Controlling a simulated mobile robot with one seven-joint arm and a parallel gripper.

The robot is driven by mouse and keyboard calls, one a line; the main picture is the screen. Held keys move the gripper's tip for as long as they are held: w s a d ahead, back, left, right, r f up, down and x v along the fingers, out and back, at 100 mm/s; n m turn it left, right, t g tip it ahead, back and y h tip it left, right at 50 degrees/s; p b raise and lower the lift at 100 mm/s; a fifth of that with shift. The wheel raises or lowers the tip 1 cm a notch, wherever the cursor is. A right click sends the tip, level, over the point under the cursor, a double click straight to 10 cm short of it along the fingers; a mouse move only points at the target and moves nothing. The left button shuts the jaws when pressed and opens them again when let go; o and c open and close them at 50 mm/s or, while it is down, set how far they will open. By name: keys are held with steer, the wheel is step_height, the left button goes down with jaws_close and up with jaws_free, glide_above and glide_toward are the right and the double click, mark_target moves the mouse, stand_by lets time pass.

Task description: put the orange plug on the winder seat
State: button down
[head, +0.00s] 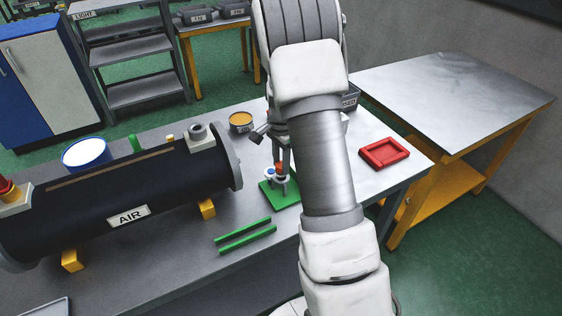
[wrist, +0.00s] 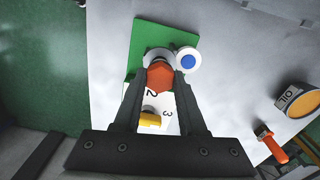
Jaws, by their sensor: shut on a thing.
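The orange plug (wrist: 159,75) is a hexagon-headed piece between my gripper's fingertips. It also shows in the head view (head: 280,168), low over a green base plate (head: 283,196). My gripper (wrist: 159,80) is shut on the plug. In the wrist view the plug overlaps a grey round part (wrist: 153,55) on the green plate (wrist: 146,40); I cannot tell whether they touch. A white disc with a blue centre (wrist: 187,60) stands beside it. A white face marked 2 and 3 and a yellow part (wrist: 150,117) show between the fingers. I cannot tell which part is the winder seat.
A black tank marked AIR (head: 130,200) lies left of the green plate. Two green bars (head: 245,236) lie in front.

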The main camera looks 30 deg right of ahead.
steer(key=shift+f+b, duration=0.65)
steer(key=shift+f, duration=0.25)
stand_by(0.3)
steer(key=shift+c, duration=2)
jaws_free()
steer(key=shift+r, duration=0.1)
step_height(320, 180, up, 17)
steer(key=shift+r, duration=0.15)
